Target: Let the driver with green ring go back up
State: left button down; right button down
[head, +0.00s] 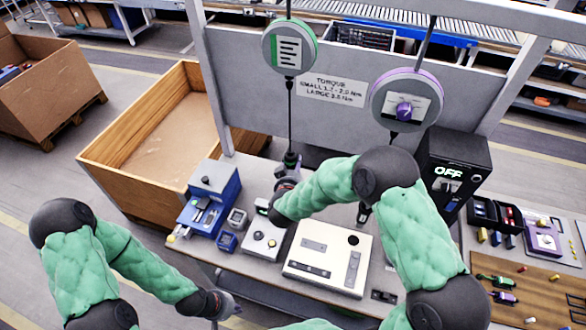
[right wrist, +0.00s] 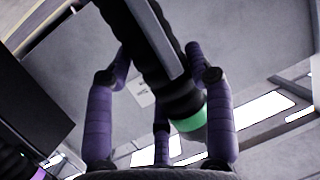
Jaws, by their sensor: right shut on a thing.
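The driver with the green ring (head: 290,160) hangs on a dark line below the balancer with a green rim (head: 289,47). My right gripper (head: 284,186) is shut on this driver, low over the bench. In the right wrist view the purple fingers stand around its dark body, and its green ring (right wrist: 190,120) shows between them. The driver's tip is hidden behind my gripper in the head view. My left gripper (head: 226,306) is low at the bench's front edge, away from the driver; its fingers are too small to read.
A second balancer with a purple rim (head: 406,98) hangs to the right; its driver (head: 364,214) is partly behind my right arm. A black box (head: 460,150) reads "OFF". A blue device (head: 210,195) and a white panel (head: 325,258) stand on the bench.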

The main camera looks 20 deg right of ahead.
jog(key=shift+r, duration=0.45)
jog(key=shift+c, duration=1.9)
grip_release()
jog(key=o, duration=0.3)
jog(key=shift+f, duration=0.1)
jog(key=shift+o, duration=0.4)
